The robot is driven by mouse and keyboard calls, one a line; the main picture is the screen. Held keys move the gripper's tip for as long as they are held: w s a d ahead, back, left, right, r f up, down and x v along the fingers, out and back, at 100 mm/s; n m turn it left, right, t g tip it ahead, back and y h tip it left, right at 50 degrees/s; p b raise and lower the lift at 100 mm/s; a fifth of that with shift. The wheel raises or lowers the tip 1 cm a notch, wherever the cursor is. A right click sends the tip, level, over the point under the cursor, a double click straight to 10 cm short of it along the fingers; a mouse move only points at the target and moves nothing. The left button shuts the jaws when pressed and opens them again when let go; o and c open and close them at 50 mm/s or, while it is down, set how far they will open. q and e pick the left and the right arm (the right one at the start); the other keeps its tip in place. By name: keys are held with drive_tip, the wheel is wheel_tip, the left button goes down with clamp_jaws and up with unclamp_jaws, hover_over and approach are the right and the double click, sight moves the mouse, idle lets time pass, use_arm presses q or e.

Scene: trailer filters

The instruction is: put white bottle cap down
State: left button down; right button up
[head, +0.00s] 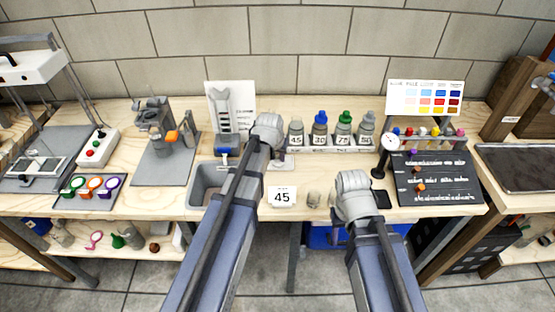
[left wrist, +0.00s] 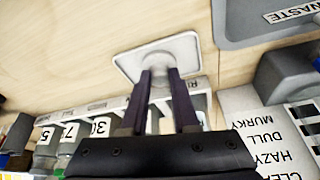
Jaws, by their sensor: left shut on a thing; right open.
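My left gripper shows in the left wrist view (left wrist: 160,76), its dark fingers shut close together over a pale square pad (left wrist: 128,62). A small pale piece, apparently the white bottle cap (left wrist: 158,73), is between the fingertips; it is mostly hidden, and I cannot tell whether it touches the pad. In the head view my left arm reaches to the left end of the bottle rack (head: 335,149) and hides the fingers. My right gripper (head: 338,218) is low over the front of the bench, open, its fingers mostly hidden by its wrist.
Several labelled bottles, including a blue-capped one (head: 320,128) and a green-capped one (head: 343,127), stand in the rack. A grey waste bin (head: 201,190) is left of my left arm.

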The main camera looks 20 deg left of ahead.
use_arm(q)
drive_tip(key=shift+f, duration=0.15)
drive_tip(key=c, duration=0.7)
unclamp_jaws()
drive_tip(key=p+v, duration=1.1)
drive_tip(key=v, duration=0.2)
drive_tip(key=s+d+m+g, duration=0.1)
drive_tip(key=s+d, duration=0.3)
drive_tip(key=s, duration=0.2)
drive_tip(key=s+d+f+m+g+y, duration=0.1)
drive_tip(key=s+d+g, duration=0.1)
drive_tip(key=s+d, duration=0.3)
drive_tip(key=s+d+f+m+g, duration=0.1)
drive_tip(key=s+d+m, duration=0.1)
drive_tip(key=s+d, duration=0.2)
drive_tip(key=shift+s+d+g, duration=0.15)
drive_tip(key=shift+s+g, duration=0.05)
drive_tip(key=shift+s, duration=0.75)
drive_tip(key=shift+s+d+g, duration=0.1)
drive_tip(key=shift+s+g, duration=0.1)
drive_tip(key=shift+s, duration=0.7)
